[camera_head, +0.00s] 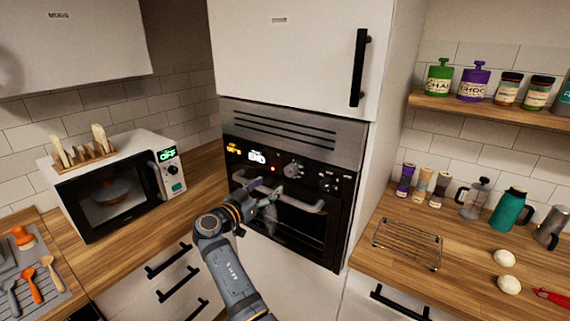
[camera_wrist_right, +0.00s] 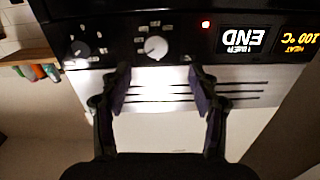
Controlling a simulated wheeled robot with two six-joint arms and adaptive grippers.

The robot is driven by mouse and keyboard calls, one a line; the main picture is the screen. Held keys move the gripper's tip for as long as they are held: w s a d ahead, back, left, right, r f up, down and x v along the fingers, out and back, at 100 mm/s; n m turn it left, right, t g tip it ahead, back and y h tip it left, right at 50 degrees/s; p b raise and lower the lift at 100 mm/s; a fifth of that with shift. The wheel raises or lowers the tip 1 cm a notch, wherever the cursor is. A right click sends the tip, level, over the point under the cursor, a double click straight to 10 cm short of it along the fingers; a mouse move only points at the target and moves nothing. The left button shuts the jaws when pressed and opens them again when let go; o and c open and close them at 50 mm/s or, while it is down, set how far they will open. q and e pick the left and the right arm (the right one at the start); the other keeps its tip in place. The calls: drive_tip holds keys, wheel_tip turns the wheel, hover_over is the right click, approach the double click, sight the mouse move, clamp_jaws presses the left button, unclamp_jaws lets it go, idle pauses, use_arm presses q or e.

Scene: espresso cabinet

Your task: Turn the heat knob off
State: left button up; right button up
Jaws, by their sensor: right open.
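The built-in oven has a black control panel with two knobs. One knob (camera_head: 293,170) sits nearer the displays, and it also shows in the right wrist view (camera_wrist_right: 156,47). The other knob (camera_head: 328,182) is at the panel's right, also in the wrist view (camera_wrist_right: 80,48). Their labels are too small to tell which is heat. The heat display (camera_wrist_right: 300,40) reads 100 °C and the timer display (camera_wrist_right: 242,40) reads END. My right gripper (camera_head: 274,199) is open and empty in front of the oven; in the upside-down wrist view its fingertips (camera_wrist_right: 158,76) flank the nearer knob's line, apart from it.
The oven handle (camera_head: 312,207) crosses the door just below the panel. A microwave (camera_head: 110,190) stands on the left counter. A wire rack (camera_head: 408,244), eggs and several jars are on the right counter. A red light (camera_wrist_right: 206,24) glows on the panel.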

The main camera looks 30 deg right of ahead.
sight(288, 172)
drive_tip(key=p+x, duration=0.2)
drive_tip(key=x, duration=0.2)
drive_tip(key=p+x, duration=0.3)
drive_tip(key=x, duration=0.2)
drive_tip(key=shift+s+d+r, duration=0.15)
drive_tip(key=shift+d+r, duration=0.05)
drive_tip(key=shift+d, duration=0.3)
drive_tip(key=shift+f, duration=0.1)
drive_tip(key=shift+c, duration=0.3)
